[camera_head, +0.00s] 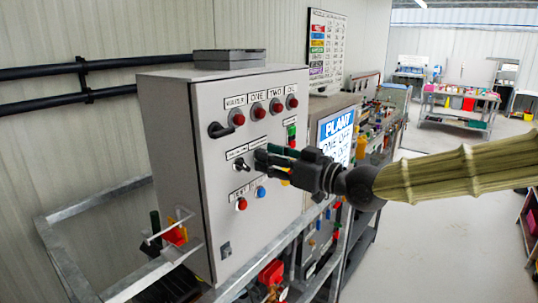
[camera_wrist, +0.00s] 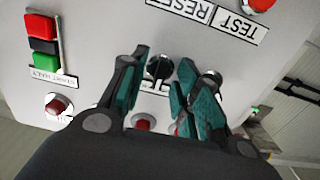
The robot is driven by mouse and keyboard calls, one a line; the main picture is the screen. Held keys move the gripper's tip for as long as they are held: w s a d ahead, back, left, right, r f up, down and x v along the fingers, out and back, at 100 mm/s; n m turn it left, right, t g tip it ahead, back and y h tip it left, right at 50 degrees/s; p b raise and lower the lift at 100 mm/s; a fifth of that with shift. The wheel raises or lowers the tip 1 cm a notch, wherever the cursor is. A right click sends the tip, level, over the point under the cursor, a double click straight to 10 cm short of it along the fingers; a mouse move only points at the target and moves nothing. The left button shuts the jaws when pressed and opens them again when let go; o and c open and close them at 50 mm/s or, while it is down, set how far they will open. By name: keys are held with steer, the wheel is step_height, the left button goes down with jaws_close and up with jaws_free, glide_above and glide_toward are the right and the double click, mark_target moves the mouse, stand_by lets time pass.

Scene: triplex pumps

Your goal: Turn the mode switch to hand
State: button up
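The grey control box (camera_head: 170,150) has two rotary switches in its middle row. One black-knobbed switch (camera_head: 241,164) shows left of my gripper in the head view. In the wrist view a black knob (camera_wrist: 158,67) lies between my fingertips. A second, silver-rimmed switch (camera_wrist: 212,76) is partly hidden behind the right finger. The labels by the switches are too small or covered to read, so I cannot tell which is the mode switch. My gripper (camera_head: 268,158) is open at the panel face, its fingers on either side of the black knob (camera_wrist: 163,85). Contact is unclear.
A red button (camera_head: 241,204) and a blue button (camera_head: 261,192) sit low. The start/halt buttons (camera_wrist: 43,45) are beside my fingers. Open floor (camera_head: 430,210) lies right.

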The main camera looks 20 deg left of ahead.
steer(key=shift+a, duration=0.3)
jaws_close()
